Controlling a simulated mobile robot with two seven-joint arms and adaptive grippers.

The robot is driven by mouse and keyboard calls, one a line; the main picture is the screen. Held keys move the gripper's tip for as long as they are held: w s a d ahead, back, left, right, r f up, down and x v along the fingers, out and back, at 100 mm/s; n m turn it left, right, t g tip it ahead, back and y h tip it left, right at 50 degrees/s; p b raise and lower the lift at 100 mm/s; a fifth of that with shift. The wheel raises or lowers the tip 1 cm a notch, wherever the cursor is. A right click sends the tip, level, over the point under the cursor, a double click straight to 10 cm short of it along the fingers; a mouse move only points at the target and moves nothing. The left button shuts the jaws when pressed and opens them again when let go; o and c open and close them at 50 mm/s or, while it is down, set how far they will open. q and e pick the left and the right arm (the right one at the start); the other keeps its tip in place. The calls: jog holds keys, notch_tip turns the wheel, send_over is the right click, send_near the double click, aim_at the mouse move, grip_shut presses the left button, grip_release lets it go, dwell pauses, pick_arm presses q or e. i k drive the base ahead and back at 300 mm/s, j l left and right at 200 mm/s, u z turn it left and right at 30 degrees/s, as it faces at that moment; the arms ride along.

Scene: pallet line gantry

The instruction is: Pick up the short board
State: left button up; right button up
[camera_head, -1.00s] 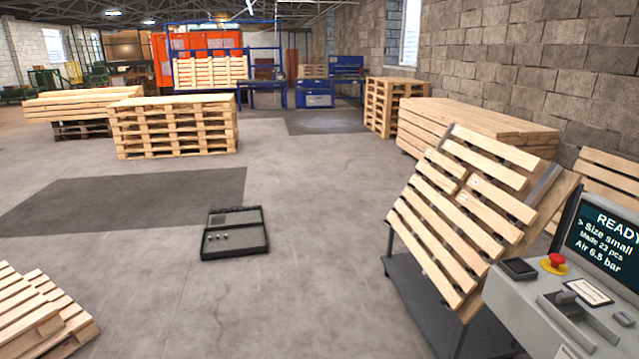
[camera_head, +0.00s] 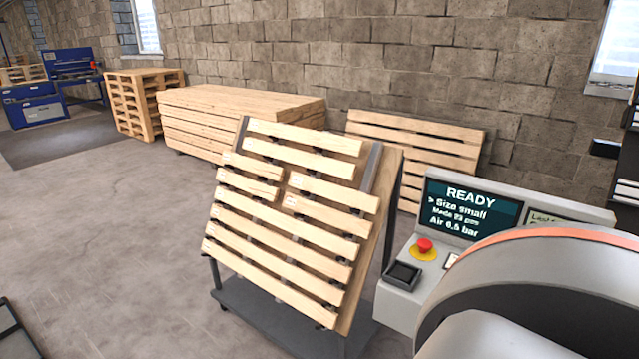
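A tilted display rack (camera_head: 374,165) on a dark stand holds several rows of light wooden boards. Most boards run the full width, such as the top board (camera_head: 305,138). Two middle rows are split by a gap. Left of the gap are an upper short board (camera_head: 252,166) and a lower short board (camera_head: 247,185). Right of it are an upper right board (camera_head: 333,193) and a lower right board (camera_head: 327,215). I cannot tell which one the task means. Neither gripper is in view; a part of my arm fills the lower right.
A control console (camera_head: 455,215) with a READY screen and a red button (camera_head: 424,245) stands right of the rack. Behind are a long timber stack (camera_head: 215,125), a leaning pallet (camera_head: 425,150) and stacked pallets (camera_head: 145,100).

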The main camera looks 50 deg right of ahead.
aim_at(358, 201)
jog(key=i+z, duration=0.25)
jog(key=i, duration=0.45)
jog(key=i+j+z, duration=0.2)
jog(key=i, duration=0.5)
jog(key=i+z, duration=0.25)
jog(key=z, duration=0.2)
jog(key=i+j+z, duration=0.1)
jog(key=i+z, duration=0.2)
jog(key=z, duration=0.15)
jog(key=i+j+z, duration=0.15)
jog(key=z, duration=0.3)
jog(key=i, duration=0.1)
